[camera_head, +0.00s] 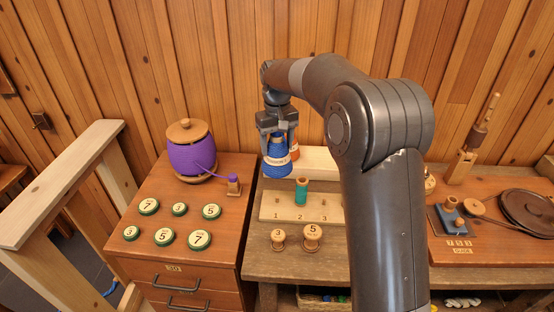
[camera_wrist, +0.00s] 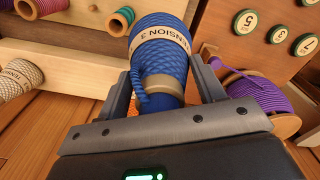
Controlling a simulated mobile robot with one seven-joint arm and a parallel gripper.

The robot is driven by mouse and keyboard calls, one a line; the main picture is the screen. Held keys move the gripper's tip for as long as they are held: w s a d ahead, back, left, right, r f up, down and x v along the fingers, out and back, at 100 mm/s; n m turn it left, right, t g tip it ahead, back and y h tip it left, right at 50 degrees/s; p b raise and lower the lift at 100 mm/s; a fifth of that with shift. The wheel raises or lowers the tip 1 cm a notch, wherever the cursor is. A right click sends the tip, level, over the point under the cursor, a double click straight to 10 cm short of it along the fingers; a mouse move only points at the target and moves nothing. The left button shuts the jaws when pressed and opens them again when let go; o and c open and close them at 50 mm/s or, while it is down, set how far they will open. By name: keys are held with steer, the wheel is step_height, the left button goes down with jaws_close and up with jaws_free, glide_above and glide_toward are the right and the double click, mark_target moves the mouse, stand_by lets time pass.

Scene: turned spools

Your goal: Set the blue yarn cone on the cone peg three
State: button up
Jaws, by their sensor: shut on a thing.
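My gripper (camera_head: 277,128) is shut on the blue yarn cone (camera_head: 277,165) and holds it up, with no support seen under it. In the wrist view the cone (camera_wrist: 160,45) points away between the fingers, its pale band reading "TENSION 3". An orange cone (camera_head: 294,148) stands just behind it, largely hidden. A pale beam (camera_head: 318,160) lies behind the held cone, partly covered by my arm. A front board (camera_head: 268,208) is marked 1, 2 and 3, with a teal spool (camera_head: 302,191) at 2. I cannot tell which peg is cone peg three.
A purple yarn spool (camera_head: 186,150) and several numbered round discs (camera_head: 164,237) sit on the left cabinet. Two wooden spools (camera_head: 312,236) stand before the board. A cream cone (camera_wrist: 14,80) shows at the wrist view's left. A wheel device (camera_head: 525,210) stands at right.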

step_height(320, 180, up, 2)
steer(key=shift+r, duration=0.15)
steer(key=shift+d+r, duration=0.2)
steer(key=shift+d, duration=0.1)
steer(key=d+f+m, duration=0.1)
steer(key=d+f, duration=0.2)
steer(key=d, duration=0.5)
steer(key=d+f+m, duration=0.1)
steer(key=d+f, duration=0.3)
steer(key=d, duration=0.4)
step_height(320, 180, down, 8)
steer(key=n, duration=0.2)
steer(key=shift+a+r, duration=0.25)
steer(key=shift+a, duration=0.05)
steer(key=shift+f, duration=1)
steer(key=shift+f, duration=0.55)
stand_by(0.5)
